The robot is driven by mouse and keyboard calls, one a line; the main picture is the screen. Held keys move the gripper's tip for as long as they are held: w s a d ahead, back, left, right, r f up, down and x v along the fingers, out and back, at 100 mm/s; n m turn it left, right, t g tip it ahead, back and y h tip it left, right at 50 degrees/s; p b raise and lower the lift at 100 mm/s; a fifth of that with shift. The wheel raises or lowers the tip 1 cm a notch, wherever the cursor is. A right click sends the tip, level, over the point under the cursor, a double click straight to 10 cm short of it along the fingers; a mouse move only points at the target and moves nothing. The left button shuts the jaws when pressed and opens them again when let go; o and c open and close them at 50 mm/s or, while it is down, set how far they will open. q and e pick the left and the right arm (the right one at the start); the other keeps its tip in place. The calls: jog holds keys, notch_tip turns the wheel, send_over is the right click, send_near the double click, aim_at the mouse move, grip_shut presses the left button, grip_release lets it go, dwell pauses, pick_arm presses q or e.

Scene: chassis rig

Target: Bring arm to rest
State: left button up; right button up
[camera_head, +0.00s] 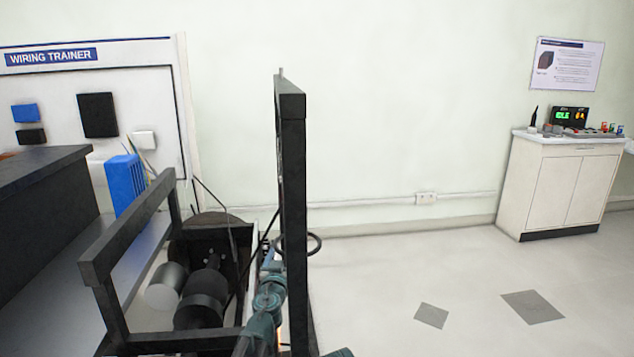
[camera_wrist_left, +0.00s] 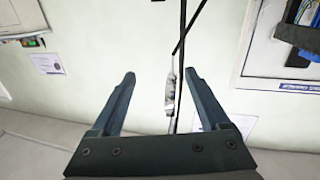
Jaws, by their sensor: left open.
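My left gripper (camera_wrist_left: 160,75) is open in the left wrist view, its two dark fingers well apart. A grey connector-like piece (camera_wrist_left: 170,92) on a dark cable shows between the fingers. I cannot tell its distance, and neither finger visibly touches it. In the head view, a teal arm of mine rises from the bottom centre, beside the tall black post (camera_head: 292,190). Its gripper cannot be made out there. My right gripper is not in view.
The black chassis frame (camera_head: 130,235) holds dark motor-like parts and a grey cylinder (camera_head: 166,286), close to the arm. A blue finned block (camera_head: 124,185) stands behind it. A wiring trainer board (camera_head: 60,110) is at the left wall. Floor is clear toward the white cabinet (camera_head: 562,188).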

pick_arm(q)
jog(key=s+a+f+n+g+y, duration=0.4)
jog(key=a+y, duration=0.3)
jog(key=a, duration=0.4)
jog(key=s+a+f+g, duration=0.4)
jog(key=s+f+g, duration=0.2)
jog(key=s+f, duration=0.45)
jog(key=s+d+f+m+g+h, duration=0.2)
jog(key=s+d+f+g+h, duration=0.15)
jog(key=s, duration=0.45)
jog(key=s+d+f+m+g+h, duration=0.2)
jog(key=s+d+f+g, duration=0.2)
jog(key=s, duration=0.5)
jog(key=s+d+f+m+y+b, duration=0.1)
jog(key=s+d+f+m+b, duration=0.15)
jog(key=d+f+b, duration=0.2)
jog(key=s+d+f+m+b, duration=0.1)
jog(key=s+d+f+b, duration=0.25)
jog(key=d, duration=0.25)
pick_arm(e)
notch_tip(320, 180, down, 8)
pick_arm(q)
notch_tip(320, 180, up, 39)
jog(key=p, duration=3.8)
jog(key=shift+d+f+g, duration=0.15)
jog(key=shift+f+g, duration=0.05)
jog(key=shift+g, duration=0.15)
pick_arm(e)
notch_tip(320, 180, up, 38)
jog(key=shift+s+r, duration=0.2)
